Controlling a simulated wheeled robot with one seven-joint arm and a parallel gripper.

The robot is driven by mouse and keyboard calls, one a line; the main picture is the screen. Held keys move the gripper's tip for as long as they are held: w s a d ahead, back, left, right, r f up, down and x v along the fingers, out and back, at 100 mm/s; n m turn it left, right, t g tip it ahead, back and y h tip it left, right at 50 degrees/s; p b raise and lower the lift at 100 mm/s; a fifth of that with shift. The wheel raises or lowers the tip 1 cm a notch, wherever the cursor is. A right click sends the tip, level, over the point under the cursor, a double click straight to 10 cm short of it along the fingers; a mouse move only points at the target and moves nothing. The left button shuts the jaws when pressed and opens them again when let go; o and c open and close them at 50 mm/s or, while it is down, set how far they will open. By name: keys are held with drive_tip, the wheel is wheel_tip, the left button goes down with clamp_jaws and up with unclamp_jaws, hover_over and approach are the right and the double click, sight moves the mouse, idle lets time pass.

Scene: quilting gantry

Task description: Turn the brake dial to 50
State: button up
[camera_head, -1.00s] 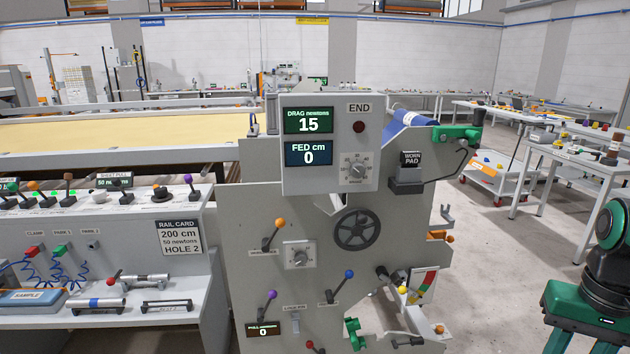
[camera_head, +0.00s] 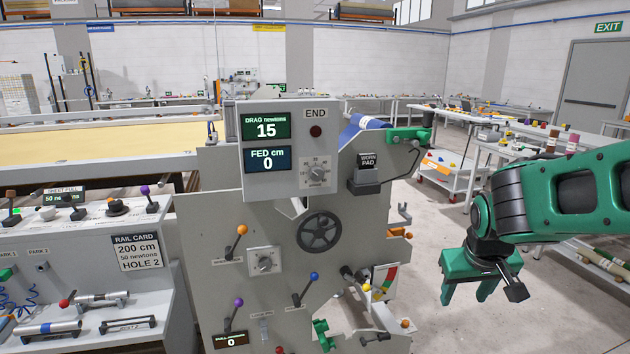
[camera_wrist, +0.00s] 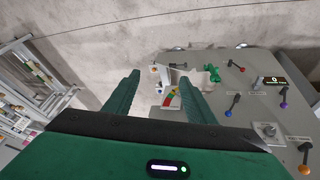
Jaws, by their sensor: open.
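The numbered dial (camera_head: 317,173), a grey knob on a white plate, sits on the display box (camera_head: 290,200) of the grey machine, below the END lamp; it appears to be the brake dial. Its exact setting is too small to read. The DRAG display (camera_head: 266,126) reads 15 newtons and the FED display (camera_head: 268,159) reads 0 cm. My gripper (camera_head: 465,291) is open and empty, fingers down, to the right of the machine and well apart from the dial. In the wrist view my gripper's fingers (camera_wrist: 158,78) point toward the machine's lower side; this numbered dial is not visible there.
A second dial (camera_head: 265,261) is lower on the panel, near a black handwheel (camera_head: 320,233) and several ball-ended levers. A WORN PAD block (camera_head: 366,172) and green clamp (camera_head: 408,136) project at the right.

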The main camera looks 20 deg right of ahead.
drive_tip(key=w+r+n+t+h, duration=0.1)
drive_tip(key=w+r+n+t, duration=0.15)
drive_tip(key=w, duration=0.65)
drive_tip(key=n+t+y, duration=0.4)
drive_tip(key=n+t, duration=0.7)
drive_tip(key=t, duration=0.1)
approach(318, 175)
drive_tip(key=w, duration=0.8)
drive_tip(key=shift+w+a+r, duration=0.15)
drive_tip(key=c, duration=1)
drive_tip(key=shift+d, duration=0.2)
drive_tip(key=shift+c, duration=0.2)
drive_tip(key=shift+a, duration=0.1)
